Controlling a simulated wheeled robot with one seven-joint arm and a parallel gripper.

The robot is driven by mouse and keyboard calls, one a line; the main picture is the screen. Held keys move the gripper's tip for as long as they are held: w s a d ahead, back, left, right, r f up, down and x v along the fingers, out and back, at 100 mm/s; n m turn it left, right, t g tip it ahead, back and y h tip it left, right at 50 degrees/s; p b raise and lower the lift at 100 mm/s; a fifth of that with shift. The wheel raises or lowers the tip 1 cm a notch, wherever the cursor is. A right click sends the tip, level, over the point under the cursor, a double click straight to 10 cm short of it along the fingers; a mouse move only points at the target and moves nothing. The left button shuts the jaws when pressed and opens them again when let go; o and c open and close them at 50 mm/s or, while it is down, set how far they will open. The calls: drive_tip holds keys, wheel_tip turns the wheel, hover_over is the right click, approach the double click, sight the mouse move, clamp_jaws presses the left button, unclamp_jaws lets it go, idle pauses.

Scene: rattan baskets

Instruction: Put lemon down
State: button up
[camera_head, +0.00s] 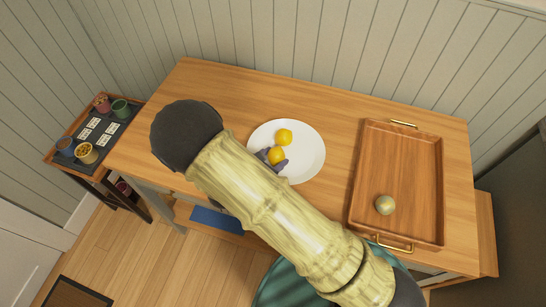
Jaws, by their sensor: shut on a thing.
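Two yellow lemons show over the white plate (309,150) on the wooden table. One lemon (284,136) lies on the plate toward its back. My gripper (271,155) is shut on the other lemon (278,156), just in front of the first. The held lemon appears over the plate's left part; I cannot tell whether it touches the plate. My arm hides the plate's front left edge and most of the gripper.
A wooden tray (365,170) with brass handles stands on the right of the table (225,92), holding a pale round object (385,205). A low side stand with several pots (86,153) is at the left. The table's back left is clear.

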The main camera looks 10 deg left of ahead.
drive_tip(key=shift+f, duration=0.2)
drive_tip(key=o, duration=1)
drive_tip(key=shift+r, duration=0.1)
drive_tip(key=shift+r, duration=0.1)
drive_tip(key=b+v, duration=0.2)
drive_tip(key=v, duration=1)
